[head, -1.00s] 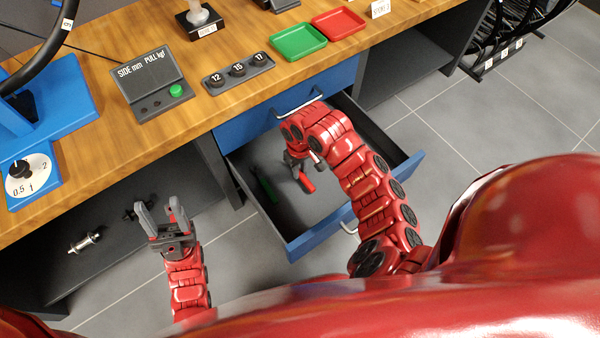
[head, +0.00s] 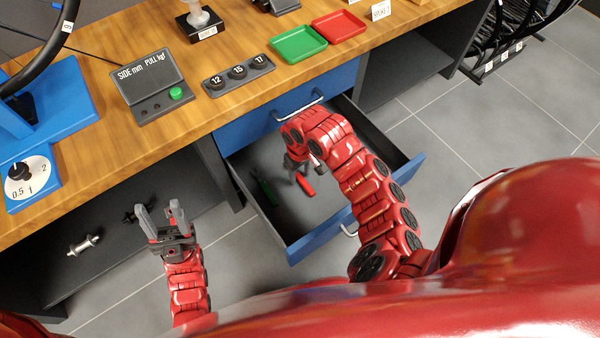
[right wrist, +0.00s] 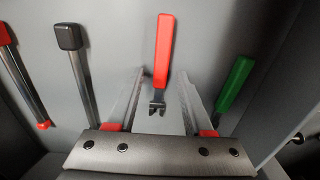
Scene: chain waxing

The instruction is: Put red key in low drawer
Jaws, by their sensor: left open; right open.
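The low drawer (head: 318,236) is pulled open below the bench. The red key (head: 306,185), a tool with a red handle and a grey forked end, lies in it. In the right wrist view the red key (right wrist: 163,50) is between and beyond my open fingers, its fork pointing toward the gripper; I see no grip on it. My right gripper (head: 297,165) reaches down into the drawer, open, partly hidden by its own arm. My left gripper (head: 160,208) is open and empty, in front of the bench's left shelf.
A green-handled tool (head: 264,188) lies left of the red key in the drawer. The right wrist view also shows a black-ended tool (right wrist: 72,60) and a red-and-grey tool (right wrist: 20,70). The upper drawer (head: 262,110) is shut. Green (head: 298,43) and red trays (head: 338,25) stand on the bench.

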